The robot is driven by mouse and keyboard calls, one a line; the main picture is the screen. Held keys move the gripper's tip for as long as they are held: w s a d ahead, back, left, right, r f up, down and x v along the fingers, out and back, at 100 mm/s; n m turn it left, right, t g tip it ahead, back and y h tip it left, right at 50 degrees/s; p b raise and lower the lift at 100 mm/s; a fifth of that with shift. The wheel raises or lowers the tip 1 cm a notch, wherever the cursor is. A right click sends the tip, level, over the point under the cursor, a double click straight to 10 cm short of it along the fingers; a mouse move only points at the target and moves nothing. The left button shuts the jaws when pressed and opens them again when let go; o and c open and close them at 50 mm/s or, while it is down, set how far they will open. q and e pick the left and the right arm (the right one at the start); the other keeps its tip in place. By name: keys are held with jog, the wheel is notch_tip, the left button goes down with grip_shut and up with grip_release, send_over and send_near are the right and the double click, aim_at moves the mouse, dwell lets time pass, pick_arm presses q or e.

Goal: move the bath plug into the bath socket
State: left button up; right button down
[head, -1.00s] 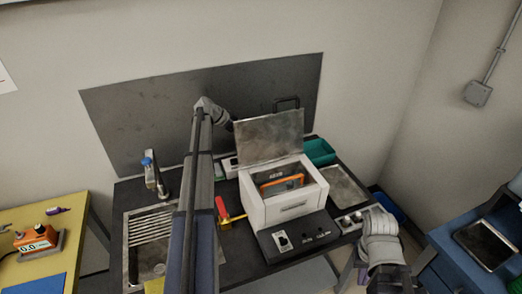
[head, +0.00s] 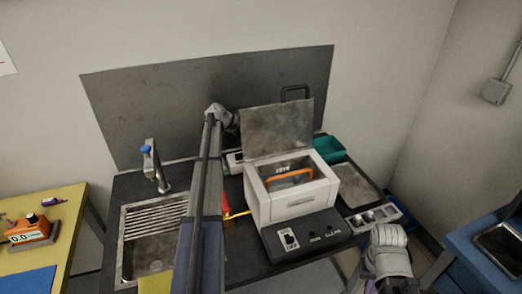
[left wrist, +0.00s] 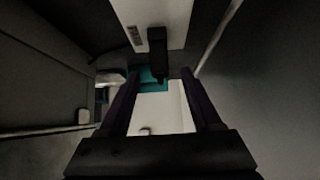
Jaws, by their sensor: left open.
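In the left wrist view a black block-like piece (left wrist: 157,45), which looks like the bath plug, stands against a white labelled surface (left wrist: 178,18). My left gripper (left wrist: 159,76) is open, with its fingertips to either side of the block's lower end; I cannot tell whether they touch it. In the head view my left arm reaches over the bench toward the backboard, and its gripper is hidden behind the bath's raised lid. The bath (head: 292,205) is a white box with an orange-handled rack (head: 289,178) inside. I cannot pick out the bath socket for certain.
The metal lid (head: 277,130) stands open, close to my left arm. A sink (head: 150,259) with a tap (head: 154,165) is left of the bath. A teal tray (head: 329,149) stands behind right. A black control panel (head: 308,238) fronts the bath.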

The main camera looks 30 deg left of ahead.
pick_arm(q)
jog(key=shift+b+x, duration=0.3)
jog(key=shift+x, duration=0.55)
jog(key=shift+w+d+f+b, duration=0.15)
jog(key=shift+w+f+b, duration=0.1)
jog(key=shift+f+b, duration=0.25)
jog(key=b+x, duration=0.2)
jog(key=x, duration=0.2)
jog(key=shift+b, duration=0.4)
jog(key=shift+r, duration=0.1)
jog(key=shift+c, duration=0.5)
grip_shut()
